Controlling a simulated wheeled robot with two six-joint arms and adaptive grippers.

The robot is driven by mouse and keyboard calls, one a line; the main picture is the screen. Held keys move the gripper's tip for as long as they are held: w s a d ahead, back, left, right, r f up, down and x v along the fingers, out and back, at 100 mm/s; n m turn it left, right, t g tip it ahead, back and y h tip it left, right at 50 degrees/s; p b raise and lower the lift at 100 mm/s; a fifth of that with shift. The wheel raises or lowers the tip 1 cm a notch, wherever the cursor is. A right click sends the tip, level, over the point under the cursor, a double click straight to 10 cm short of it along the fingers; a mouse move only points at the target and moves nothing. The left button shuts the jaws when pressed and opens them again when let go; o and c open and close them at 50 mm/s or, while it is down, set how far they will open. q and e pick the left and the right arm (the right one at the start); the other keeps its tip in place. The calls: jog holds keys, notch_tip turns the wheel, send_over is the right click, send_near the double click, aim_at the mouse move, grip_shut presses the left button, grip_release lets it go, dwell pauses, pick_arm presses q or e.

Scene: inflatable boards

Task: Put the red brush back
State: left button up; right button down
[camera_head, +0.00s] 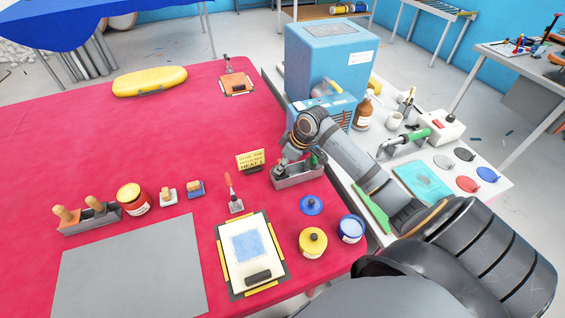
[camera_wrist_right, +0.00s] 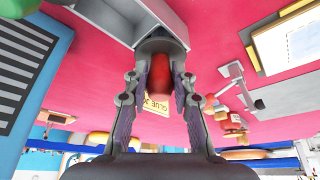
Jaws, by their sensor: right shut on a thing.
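My right gripper (camera_head: 284,163) is at the grey holder (camera_head: 300,182) on the red table. In the right wrist view the gripper (camera_wrist_right: 160,92) is shut on the red brush, with its red handle (camera_wrist_right: 160,78) between the fingers. The brush's far end points toward the grey holder (camera_wrist_right: 172,18). I cannot tell whether the brush touches or sits inside the holder. In the head view the gripper mostly hides the brush. A green-handled tool (camera_head: 319,158) stands at the holder's right end. My left gripper is not in view.
A yellow sign (camera_head: 250,160) stands left of the holder. A blue lid (camera_head: 312,205), a yellow pot (camera_head: 313,242) and a blue pot (camera_head: 350,228) lie in front of the holder. A blue machine (camera_head: 325,60) stands behind.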

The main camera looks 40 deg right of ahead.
jog(key=shift+f, duration=0.2)
jog(key=shift+f, duration=0.2)
jog(key=shift+f, duration=0.15)
jog(key=c, duration=1.1)
grip_release()
jog(key=v, duration=1.2)
jog(key=shift+r, duration=0.5)
jog(key=shift+w, duration=0.1)
